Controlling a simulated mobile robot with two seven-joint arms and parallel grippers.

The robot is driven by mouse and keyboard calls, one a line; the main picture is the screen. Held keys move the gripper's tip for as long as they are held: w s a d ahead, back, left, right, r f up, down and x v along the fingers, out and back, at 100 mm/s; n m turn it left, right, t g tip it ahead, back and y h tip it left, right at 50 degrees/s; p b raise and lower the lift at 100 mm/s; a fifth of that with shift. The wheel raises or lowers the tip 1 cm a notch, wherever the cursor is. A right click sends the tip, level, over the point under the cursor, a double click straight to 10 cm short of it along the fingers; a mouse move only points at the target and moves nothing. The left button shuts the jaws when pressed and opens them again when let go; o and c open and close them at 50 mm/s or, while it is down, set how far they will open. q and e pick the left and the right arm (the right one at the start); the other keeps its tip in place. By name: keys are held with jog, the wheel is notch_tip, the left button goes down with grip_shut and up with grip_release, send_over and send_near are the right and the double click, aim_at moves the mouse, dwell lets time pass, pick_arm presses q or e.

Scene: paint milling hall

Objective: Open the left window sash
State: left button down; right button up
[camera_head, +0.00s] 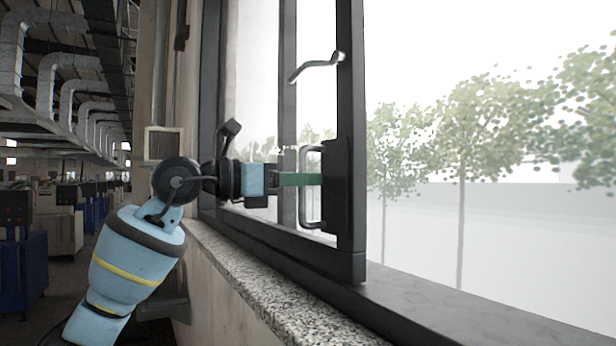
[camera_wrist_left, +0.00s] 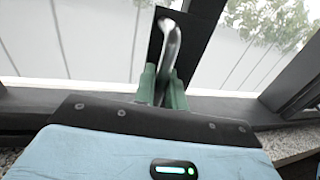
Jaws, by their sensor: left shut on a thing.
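The left window sash (camera_head: 352,100) has a dark frame and stands upright in the middle of the head view. Its free edge appears to stand out from the window frame; how far is hard to tell. A metal bar handle (camera_head: 304,212) is fixed upright on a dark plate at that edge. My left gripper (camera_head: 315,180) reaches in from the left, its green fingers shut on the handle. In the left wrist view, the fingers (camera_wrist_left: 163,84) sit on both sides of the bar handle (camera_wrist_left: 172,45). A curved lever (camera_head: 317,65) sits higher on the sash. My right gripper is not in view.
A speckled stone sill (camera_head: 245,285) runs below the window, with the dark bottom window frame (camera_head: 440,310) beside it. A wall and a pipe (camera_head: 160,60) stand behind my left arm. Machines (camera_head: 55,225) and ducts fill the hall at far left. Trees show outside.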

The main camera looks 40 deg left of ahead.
pick_arm(q)
jog(key=shift+a, duration=0.3)
jog(key=c, duration=1.5)
grip_release()
jog(key=shift+d, duration=0.1)
jog(key=shift+c, duration=0.2)
jog(key=b+v, duration=0.1)
jog(key=v, duration=0.6)
jog(key=shift+s+a+b, duration=0.25)
jog(key=shift+s+b, duration=0.05)
jog(key=shift+b, duration=0.1)
